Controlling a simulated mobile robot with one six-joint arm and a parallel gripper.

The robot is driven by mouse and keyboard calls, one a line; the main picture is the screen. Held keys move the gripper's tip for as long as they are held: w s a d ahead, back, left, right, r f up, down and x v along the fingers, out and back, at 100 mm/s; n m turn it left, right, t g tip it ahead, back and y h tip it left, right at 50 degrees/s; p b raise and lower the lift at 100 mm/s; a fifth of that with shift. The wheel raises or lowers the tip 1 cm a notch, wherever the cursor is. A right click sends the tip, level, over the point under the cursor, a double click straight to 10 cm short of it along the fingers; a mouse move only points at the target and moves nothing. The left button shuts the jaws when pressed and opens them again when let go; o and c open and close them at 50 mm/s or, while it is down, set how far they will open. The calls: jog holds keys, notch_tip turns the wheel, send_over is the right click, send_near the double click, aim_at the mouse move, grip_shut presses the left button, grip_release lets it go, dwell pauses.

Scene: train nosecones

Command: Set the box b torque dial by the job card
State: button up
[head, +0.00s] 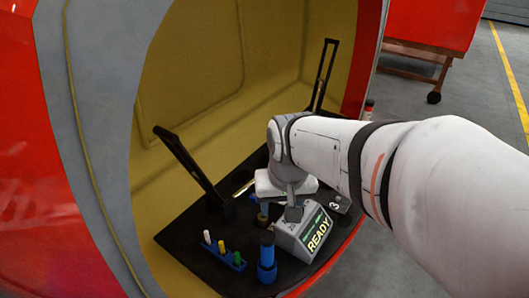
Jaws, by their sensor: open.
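My gripper (279,208) points down over the black work surface, at the back edge of a grey box with a lit screen reading "READY" (312,236). It is open, with its two fingers apart. One finger is in front of the box's top left corner, and I cannot tell whether it touches. The box's top carries a partly covered marking. I cannot make out a torque dial; my gripper hides part of that area. A small grey piece marked "3" (336,205) lies to the right of the box. I cannot identify a job card or which box is box b.
A blue cylinder (267,262) stands left of the box. A blue rack (226,257) with several coloured pegs is further left. Two black uprights (188,163) (323,78) rise from the black surface (185,238). A yellow-lined red and grey shell encloses it.

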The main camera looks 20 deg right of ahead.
jog(key=w+d+f+m+b, duration=0.1)
jog(key=w+d+f+m, duration=0.2)
jog(key=w+d+f, duration=0.1)
jog(key=w+d+f+m+g+b, duration=0.1)
jog(key=w+d+f+m+b, duration=0.1)
jog(key=w+d+f+m, duration=0.1)
jog(key=w+d+f+m+g+b, duration=0.1)
jog(key=w+d+f+m, duration=0.2)
jog(key=w+d+f, duration=0.2)
jog(key=shift+w+f+m+b, duration=0.15)
jog(key=shift+w+f, duration=0.5)
jog(key=shift+w, duration=0.2)
jog(key=shift+w+f+m+b, duration=0.15)
jog(key=shift+w+f, duration=0.5)
jog(key=shift+w, duration=0.15)
jog(key=shift+m, duration=0.3)
jog(key=f, duration=0.5)
jog(key=d+f, duration=0.1)
jog(key=f, duration=0.1)
jog(key=shift+w+f, duration=0.2)
jog(key=shift+w, duration=0.1)
jog(key=shift+f, duration=0.7)
jog(key=shift+c, duration=0.4)
jog(key=c, duration=0.9)
